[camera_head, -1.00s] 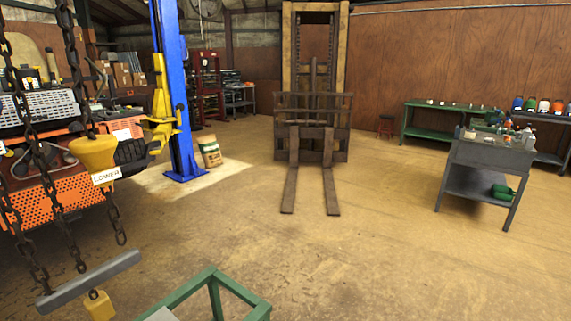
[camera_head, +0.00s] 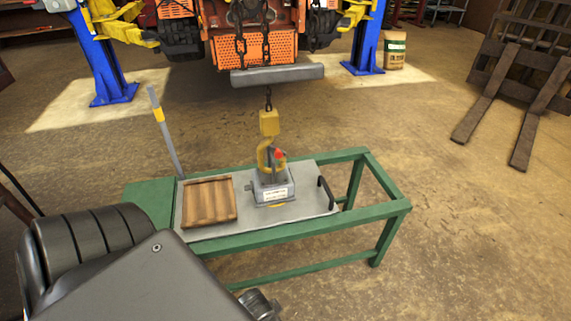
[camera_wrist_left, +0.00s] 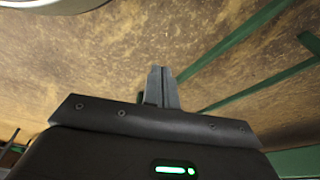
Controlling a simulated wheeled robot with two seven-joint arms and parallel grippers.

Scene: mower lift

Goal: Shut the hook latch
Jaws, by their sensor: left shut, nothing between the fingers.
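A yellow hook (camera_head: 264,152) hangs on a short chain under a grey spreader bar (camera_head: 280,75), in the middle of the head view. A small red-tipped part (camera_head: 280,154), possibly its latch, shows at the hook's right side; whether it is shut is too small to tell. The hook meets the top of a grey labelled block (camera_head: 273,190) on the bench. My left arm fills the lower left of the head view, in front of the bench, with its fingertips not visible there. In the left wrist view my left gripper (camera_wrist_left: 161,70) is shut and empty, over bare floor. My right gripper is out of view.
The green bench (camera_head: 385,211) carries a wooden board (camera_head: 209,202), a black handle (camera_head: 326,194) and an upright grey lever (camera_head: 166,135) with a yellow band. Behind are an orange machine (camera_head: 251,58) and blue lift posts (camera_head: 104,72).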

